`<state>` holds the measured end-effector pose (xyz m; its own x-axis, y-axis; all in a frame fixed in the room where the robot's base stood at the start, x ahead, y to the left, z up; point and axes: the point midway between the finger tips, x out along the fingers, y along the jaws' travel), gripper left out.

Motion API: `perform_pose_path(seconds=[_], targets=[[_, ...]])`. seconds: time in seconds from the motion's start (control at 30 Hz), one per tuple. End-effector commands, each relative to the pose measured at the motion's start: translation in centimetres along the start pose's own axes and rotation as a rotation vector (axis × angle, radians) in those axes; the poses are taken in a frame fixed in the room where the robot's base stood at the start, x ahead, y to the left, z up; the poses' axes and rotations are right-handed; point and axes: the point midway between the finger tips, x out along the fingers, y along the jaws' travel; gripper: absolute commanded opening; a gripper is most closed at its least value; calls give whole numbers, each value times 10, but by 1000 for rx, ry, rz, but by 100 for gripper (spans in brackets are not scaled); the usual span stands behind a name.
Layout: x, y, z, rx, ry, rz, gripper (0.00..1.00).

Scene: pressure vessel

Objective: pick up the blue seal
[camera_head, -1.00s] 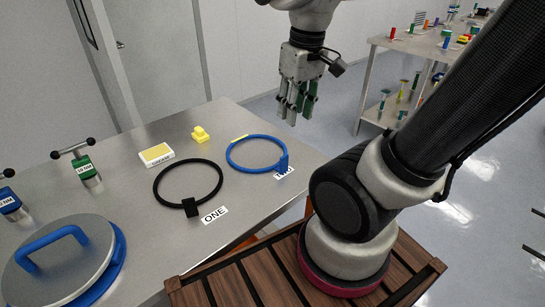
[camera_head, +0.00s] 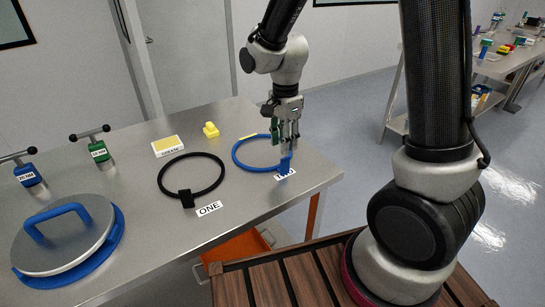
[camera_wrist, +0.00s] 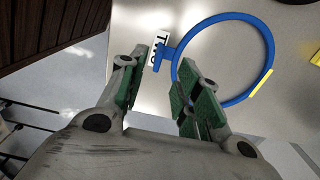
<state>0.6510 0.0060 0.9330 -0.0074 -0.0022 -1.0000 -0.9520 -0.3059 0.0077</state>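The blue seal (camera_head: 240,164) is a ring with a blue tab and a yellow strip. It lies flat on the metal table beside the label "TWO" (camera_head: 286,175). It also shows in the wrist view (camera_wrist: 268,47), with its tab near the gap between my fingers. My gripper (camera_head: 287,142) points down over the tab side of the seal and hides part of the ring in the head view. In the wrist view my gripper (camera_wrist: 155,95) is open, its green pads apart, with nothing between them. I cannot tell its exact height above the seal.
On the table (camera_head: 130,235) are a black seal (camera_head: 161,170) by the label "ONE", a grease box (camera_head: 168,146), a yellow piece (camera_head: 210,130), two T-handled tools (camera_head: 98,150) and a lidded vessel (camera_head: 65,240). An orange bin (camera_head: 238,250) sits below the edge.

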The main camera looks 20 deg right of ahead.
Motion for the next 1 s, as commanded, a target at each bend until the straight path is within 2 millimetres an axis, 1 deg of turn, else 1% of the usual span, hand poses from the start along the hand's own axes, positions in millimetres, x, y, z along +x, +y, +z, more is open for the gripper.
perform_pose_path(seconds=[0.03, 0.17, 0.33, 0.43, 0.53, 0.73, 0.77, 0.9, 0.93, 1.0], targets=[[7, 1, 0, 0, 0, 3, 33], [23, 2, -2, 0, 0, 5, 33], [50, 3, -6, -1, 0, 6, 33], [63, 3, -6, -2, 0, 4, 33], [68, 2, -6, -3, 0, 2, 33], [68, 2, -6, -3, 0, 1, 33], [68, 2, -5, -3, 0, 1, 29], [68, 2, -5, -3, 0, 1, 4], [68, 2, -5, -3, 0, 1, 0], [68, 2, -5, -3, 0, 1, 0]])
